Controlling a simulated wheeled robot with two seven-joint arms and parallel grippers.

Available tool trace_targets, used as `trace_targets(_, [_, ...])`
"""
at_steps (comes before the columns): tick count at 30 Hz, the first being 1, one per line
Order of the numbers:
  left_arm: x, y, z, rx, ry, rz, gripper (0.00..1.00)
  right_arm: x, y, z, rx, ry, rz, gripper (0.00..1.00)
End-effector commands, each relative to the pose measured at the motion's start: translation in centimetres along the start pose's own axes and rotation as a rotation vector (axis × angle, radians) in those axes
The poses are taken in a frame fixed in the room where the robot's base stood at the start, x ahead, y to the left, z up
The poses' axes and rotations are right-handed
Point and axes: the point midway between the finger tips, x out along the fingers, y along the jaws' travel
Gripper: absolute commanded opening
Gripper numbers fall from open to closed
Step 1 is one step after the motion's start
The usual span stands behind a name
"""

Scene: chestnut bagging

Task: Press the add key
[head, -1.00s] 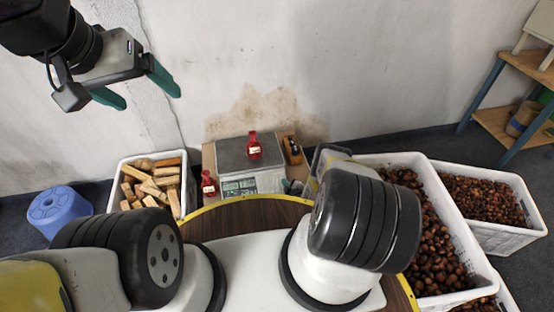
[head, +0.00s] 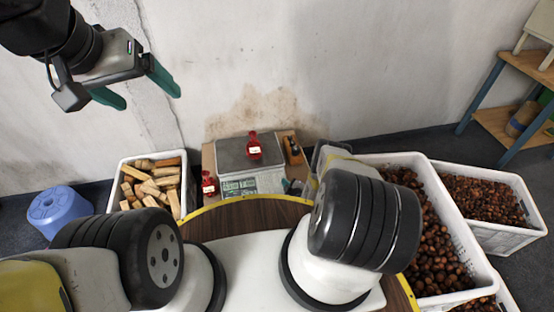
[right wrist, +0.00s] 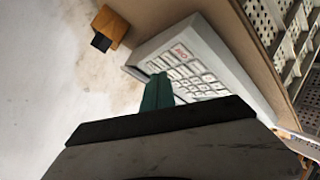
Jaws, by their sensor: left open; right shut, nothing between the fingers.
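The scale (head: 252,183) stands by the wall with a grey top plate and a lit display on its front. A red package (head: 253,146) sits on the plate. In the right wrist view, a white keypad panel (right wrist: 222,62) shows rows of pale keys and a red marking; I cannot read which key is add. My right gripper (right wrist: 158,88) is shut and empty, its green fingers over the panel's near-left edge; I cannot tell whether they touch a key. In the head view it is mostly hidden by my arm. My left gripper (head: 148,98) is open and empty, high at the left.
A crate of wood blocks (head: 120,167) stands left of the scale, with a blue stool (head: 60,208) beyond it. Another red package (head: 208,184) lies beside the scale. Chestnut crates (head: 478,290) stand at the right. An orange-and-black object (head: 293,149) lies right of the plate.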

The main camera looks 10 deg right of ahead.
Motion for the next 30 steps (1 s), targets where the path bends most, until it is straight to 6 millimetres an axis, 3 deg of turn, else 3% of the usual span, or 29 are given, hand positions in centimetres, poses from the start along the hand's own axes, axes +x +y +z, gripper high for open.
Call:
trace_targets(12, [0.0, 0.0, 0.0, 0.000, 0.000, 0.000, 0.86, -2.7, 2.0, -2.0, -0.001, 0.001, 0.000, 0.00])
trace_targets(30, [0.0, 0.0, 0.0, 0.000, 0.000, 0.000, 0.86, -2.9, 2.2, -2.1, -0.001, 0.000, 0.001, 0.00])
